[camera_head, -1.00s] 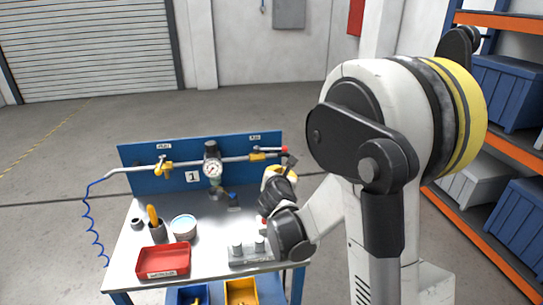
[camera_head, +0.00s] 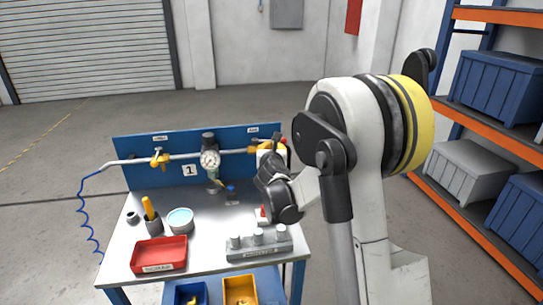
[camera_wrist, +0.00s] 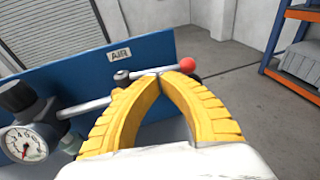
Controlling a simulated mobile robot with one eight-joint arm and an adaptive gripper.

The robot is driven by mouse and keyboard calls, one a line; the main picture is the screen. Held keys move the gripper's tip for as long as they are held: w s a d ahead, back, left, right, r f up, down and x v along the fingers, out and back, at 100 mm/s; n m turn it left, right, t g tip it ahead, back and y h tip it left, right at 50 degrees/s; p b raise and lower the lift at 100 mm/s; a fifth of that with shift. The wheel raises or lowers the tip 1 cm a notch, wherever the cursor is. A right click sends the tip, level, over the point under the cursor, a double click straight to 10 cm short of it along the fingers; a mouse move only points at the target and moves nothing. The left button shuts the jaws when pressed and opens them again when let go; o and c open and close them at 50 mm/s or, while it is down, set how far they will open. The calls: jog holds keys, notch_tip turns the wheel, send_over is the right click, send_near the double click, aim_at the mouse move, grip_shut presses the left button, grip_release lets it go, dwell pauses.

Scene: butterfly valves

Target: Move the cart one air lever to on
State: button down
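The air lever is a thin metal rod with a red knob (camera_wrist: 187,65), below the AIR label (camera_wrist: 120,54) on the blue panel. The rod runs left from the knob toward a dark hub, partly behind my fingers. In the head view the red knob (camera_head: 284,141) shows at the panel's right end. My gripper (camera_wrist: 162,74) has yellow fingers whose tips meet in front of the rod, just left of the knob. It looks shut; I cannot tell whether the tips touch the rod. In the head view my wrist hides most of the lever.
A pressure gauge (camera_head: 210,160) sits mid-pipe, with a yellow valve (camera_head: 160,159) to its left. The cart top holds a red tray (camera_head: 159,254), a cup (camera_head: 181,220) and a grey block with pegs (camera_head: 259,245). Shelving (camera_head: 495,140) stands at right.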

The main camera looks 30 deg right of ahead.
jog(key=shift+w+d, duration=0.25)
jog(key=shift+w, duration=0.2)
jog(key=shift+w+d+f, duration=0.1)
jog(key=shift+w+d, duration=0.4)
